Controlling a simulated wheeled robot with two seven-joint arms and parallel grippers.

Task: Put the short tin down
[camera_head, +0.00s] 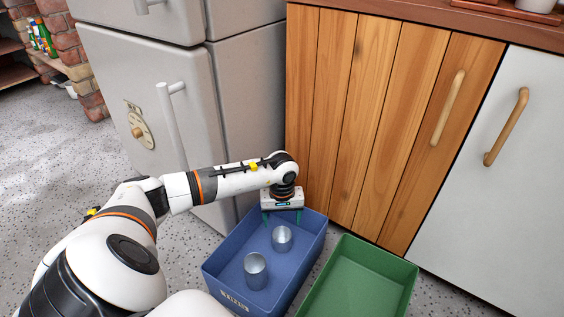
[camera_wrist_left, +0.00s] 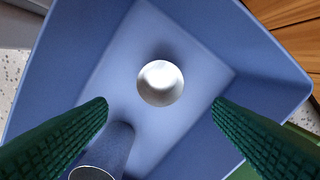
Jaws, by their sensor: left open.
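The short tin (camera_head: 282,239), a plain silver cylinder, stands upright in the blue crate (camera_head: 229,258), toward its far end. It also shows in the left wrist view (camera_wrist_left: 160,83), seen from above, centred between the fingers and apart from them. A taller silver tin (camera_head: 256,271) stands nearer in the same crate; its top (camera_wrist_left: 92,174) is cut by the lower edge of the wrist view. My left gripper (camera_head: 283,217) points down over the far end of the blue crate, its green fingers spread and empty. My right gripper is out of view.
A green crate (camera_head: 357,281) stands empty on the floor right of the blue one. A pale fridge (camera_head: 140,90) and a wooden cabinet (camera_head: 345,120) rise close behind. Speckled floor is open at left.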

